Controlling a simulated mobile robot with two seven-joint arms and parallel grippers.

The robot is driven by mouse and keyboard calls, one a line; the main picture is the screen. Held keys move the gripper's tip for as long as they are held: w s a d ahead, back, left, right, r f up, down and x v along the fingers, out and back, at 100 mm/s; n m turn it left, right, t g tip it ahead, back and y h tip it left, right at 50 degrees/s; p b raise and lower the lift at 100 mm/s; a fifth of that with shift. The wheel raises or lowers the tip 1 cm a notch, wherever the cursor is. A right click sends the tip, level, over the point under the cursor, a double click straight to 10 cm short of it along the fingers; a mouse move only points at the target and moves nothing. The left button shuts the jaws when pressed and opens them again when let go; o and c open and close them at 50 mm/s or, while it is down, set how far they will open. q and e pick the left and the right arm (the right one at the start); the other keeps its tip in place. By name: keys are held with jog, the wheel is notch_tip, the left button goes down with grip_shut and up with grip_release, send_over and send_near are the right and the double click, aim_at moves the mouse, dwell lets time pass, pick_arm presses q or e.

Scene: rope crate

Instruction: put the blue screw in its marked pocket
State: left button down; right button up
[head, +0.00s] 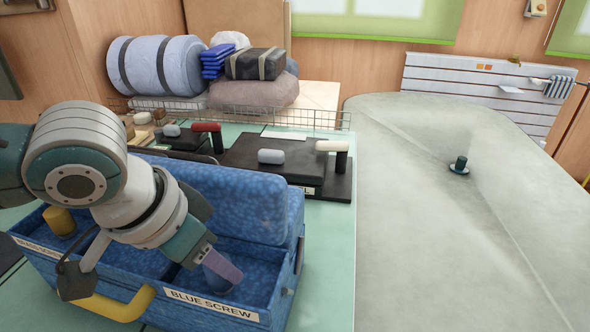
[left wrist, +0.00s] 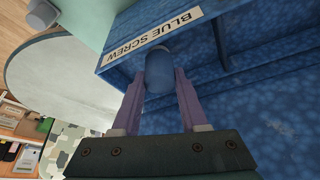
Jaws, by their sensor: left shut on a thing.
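The blue screw (left wrist: 159,72) is a rounded blue cylinder between the two purple fingers of my left gripper (left wrist: 160,95) in the left wrist view. My left gripper (head: 220,262) is shut on it, and in the head view the screw (head: 214,280) is partly hidden by a finger. Gripper and screw are over the right front pocket of the blue crate (head: 285,285), behind the label BLUE SCREW (head: 210,304). That label also shows in the left wrist view (left wrist: 150,38). I cannot tell whether the screw touches the pocket floor. My right gripper is out of view.
A yellow cylinder (head: 60,221) stands in the crate's left pocket, and a yellow handle (head: 118,306) is at its front. Black blocks (head: 268,178) with small parts lie behind the crate. A wire basket (head: 290,118) stands farther back. A grey surface (head: 420,240) at right is mostly clear.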

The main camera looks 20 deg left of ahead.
pick_arm(q)
jog(key=shift+f, duration=0.1)
jog(key=shift+c, duration=1.8)
grip_release()
jog(key=p+v, duration=0.2)
jog(key=v, duration=0.8)
